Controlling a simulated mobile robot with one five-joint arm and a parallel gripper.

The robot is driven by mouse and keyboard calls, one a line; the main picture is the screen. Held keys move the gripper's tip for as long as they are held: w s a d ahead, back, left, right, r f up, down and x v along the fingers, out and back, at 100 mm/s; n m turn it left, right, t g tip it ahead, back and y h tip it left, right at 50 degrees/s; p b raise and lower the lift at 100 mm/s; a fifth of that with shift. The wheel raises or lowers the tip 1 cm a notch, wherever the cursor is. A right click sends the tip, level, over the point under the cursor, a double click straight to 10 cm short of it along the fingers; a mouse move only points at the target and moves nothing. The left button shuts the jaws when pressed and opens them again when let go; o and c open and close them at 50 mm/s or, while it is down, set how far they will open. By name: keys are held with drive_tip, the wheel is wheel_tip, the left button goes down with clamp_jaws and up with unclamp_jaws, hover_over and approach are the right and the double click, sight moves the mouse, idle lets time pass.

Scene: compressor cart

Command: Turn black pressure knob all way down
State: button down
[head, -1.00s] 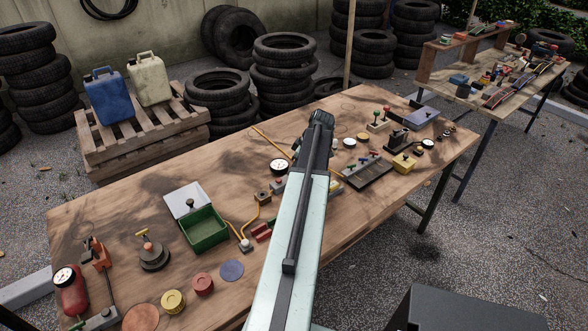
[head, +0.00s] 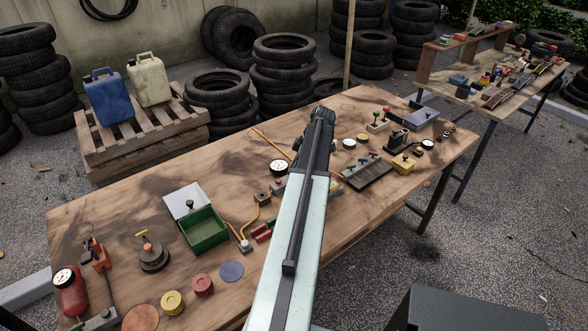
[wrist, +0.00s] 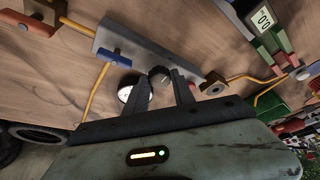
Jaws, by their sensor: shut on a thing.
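The black pressure knob (wrist: 160,75) shows in the wrist view at the near edge of a grey metal block (wrist: 150,47). My gripper (wrist: 162,82) has one dark finger on each side of the knob and is shut on it. A round white-faced gauge (wrist: 131,94) is partly hidden behind the left finger. In the head view my arm covers the knob and the fingers. A white-faced gauge (head: 279,167) shows just left of the arm there.
A brass-coloured fitting (wrist: 213,86) is close to the right finger. An open green box (head: 204,229) stands on the crowded wooden table (head: 120,205).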

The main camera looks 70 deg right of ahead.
drive_tip(key=shift+w, duration=0.1)
drive_tip(key=c, duration=1.1)
unclamp_jaws()
drive_tip(key=shift+o, duration=0.2)
drive_tip(key=p+v, duration=0.7)
drive_tip(key=shift+r, duration=0.3)
